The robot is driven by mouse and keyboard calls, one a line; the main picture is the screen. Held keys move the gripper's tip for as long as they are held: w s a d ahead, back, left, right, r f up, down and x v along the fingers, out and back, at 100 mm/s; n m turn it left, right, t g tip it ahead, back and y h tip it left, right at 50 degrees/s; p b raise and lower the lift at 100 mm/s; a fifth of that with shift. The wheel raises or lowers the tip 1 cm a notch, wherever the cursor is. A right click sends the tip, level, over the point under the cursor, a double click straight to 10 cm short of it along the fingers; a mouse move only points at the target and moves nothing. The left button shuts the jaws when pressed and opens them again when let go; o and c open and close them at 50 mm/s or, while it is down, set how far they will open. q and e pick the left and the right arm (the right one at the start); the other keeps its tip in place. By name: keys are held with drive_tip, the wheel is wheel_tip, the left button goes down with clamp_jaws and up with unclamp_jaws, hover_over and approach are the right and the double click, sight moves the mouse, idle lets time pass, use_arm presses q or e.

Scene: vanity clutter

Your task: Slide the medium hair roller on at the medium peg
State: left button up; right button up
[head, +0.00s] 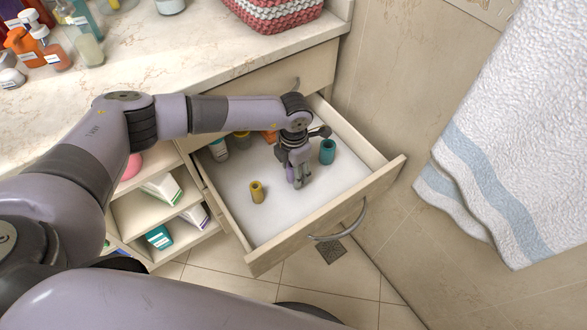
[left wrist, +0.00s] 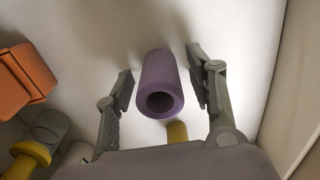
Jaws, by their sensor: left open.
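A purple hair roller (left wrist: 160,84) stands between the two fingers of my left gripper (left wrist: 160,85) in the left wrist view, its hollow end facing the camera. Gaps show on both sides, so the fingers are open around it without gripping. In the head view, my left gripper (head: 299,180) points down into the open drawer, mostly hiding the purple roller. A teal roller (head: 327,151) stands to its right and a smaller yellow roller (head: 257,192) to its left. I cannot make out a peg; the back of the drawer is partly hidden by my arm.
The drawer (head: 335,222) has raised walls around a white floor, with free room at the front. A towel (head: 500,140) hangs right.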

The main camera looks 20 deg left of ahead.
use_arm(q)
drive_tip(key=shift+r, duration=3.95)
drive_tip(key=shift+r, duration=0.1)
